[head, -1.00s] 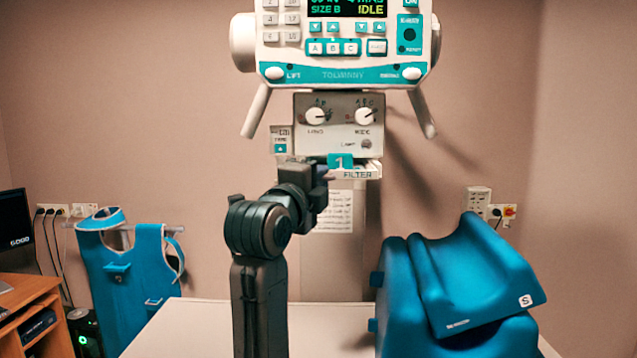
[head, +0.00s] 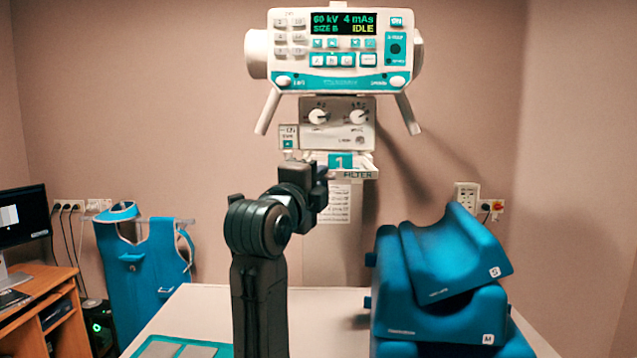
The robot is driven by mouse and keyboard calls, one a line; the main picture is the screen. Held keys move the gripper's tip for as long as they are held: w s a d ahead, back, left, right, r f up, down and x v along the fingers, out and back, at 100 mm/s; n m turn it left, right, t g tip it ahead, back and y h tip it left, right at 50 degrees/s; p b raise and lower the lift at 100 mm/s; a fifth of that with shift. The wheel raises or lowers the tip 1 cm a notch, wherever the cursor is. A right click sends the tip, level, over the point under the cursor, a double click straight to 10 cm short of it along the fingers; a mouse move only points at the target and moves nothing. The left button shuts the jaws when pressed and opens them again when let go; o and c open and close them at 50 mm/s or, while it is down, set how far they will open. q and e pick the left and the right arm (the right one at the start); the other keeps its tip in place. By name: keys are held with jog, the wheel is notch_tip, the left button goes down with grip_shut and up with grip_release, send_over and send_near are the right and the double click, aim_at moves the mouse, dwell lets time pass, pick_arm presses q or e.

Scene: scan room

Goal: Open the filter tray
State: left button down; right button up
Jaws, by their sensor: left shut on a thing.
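The filter tray (head: 358,175), a pale front edge lettered FILTER with a teal tag marked 1 (head: 341,161), sits just below the grey collimator box (head: 336,138) and stands out toward me. My left gripper (head: 319,174) is at the left part of the tray's front, shut on it. The wrist and dark forearm hide the fingertips and that side of the tray. My right gripper is not in view.
The control head (head: 340,55) with its display reading IDLE and two handles hangs above. Blue cushions (head: 440,290) sit on the right of the pale table (head: 200,310). A blue apron (head: 145,265) hangs at left, beside a wooden desk (head: 60,300).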

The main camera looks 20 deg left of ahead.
pick_arm(q)
jog(key=c, duration=1.7)
grip_release()
jog(key=shift+s+r, duration=0.1)
jog(key=shift+r, duration=0.25)
jog(key=shift+o, duration=0.8)
jog(key=shift+s, duration=0.15)
jog(key=s+a+f+b, duration=0.1)
jog(key=s+b, duration=0.3)
jog(key=s, duration=0.7)
jog(key=shift+f, duration=0.3)
jog(key=shift+s, duration=0.1)
